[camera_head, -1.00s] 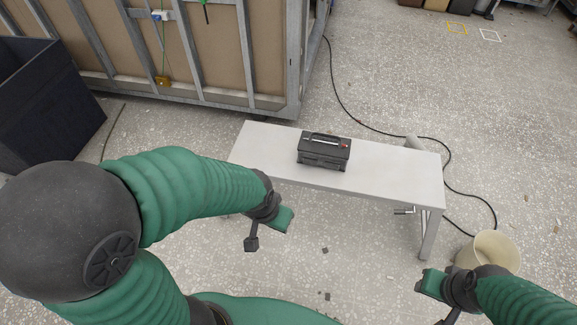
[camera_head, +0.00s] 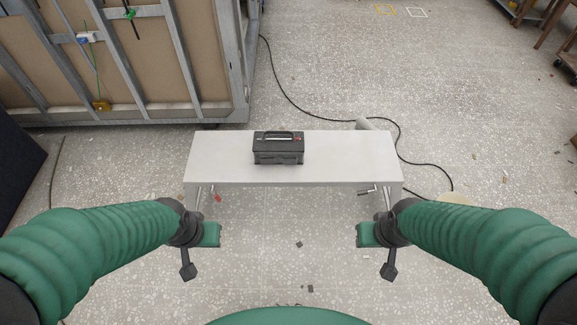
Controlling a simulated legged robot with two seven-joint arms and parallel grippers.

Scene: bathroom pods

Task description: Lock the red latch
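A small red piece (camera_head: 217,198) shows below the front edge of the bench, by its left leg; it may be the latch handle, but it is too small to tell its position. A dark toolbox (camera_head: 278,150) sits on the bench top and also has a small red spot at its right side. My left gripper (camera_head: 203,252) is open and empty, in front of and below the bench's left end, near the red piece but apart from it. My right gripper (camera_head: 376,252) is open and empty in front of the bench's right end.
The pale bench (camera_head: 345,160) stands ahead of me. A grey handle (camera_head: 368,191) shows under its right end. A framed wall panel (camera_head: 165,60) stands behind left. A black cable (camera_head: 335,112) runs over the speckled floor. The floor between my grippers is mostly clear.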

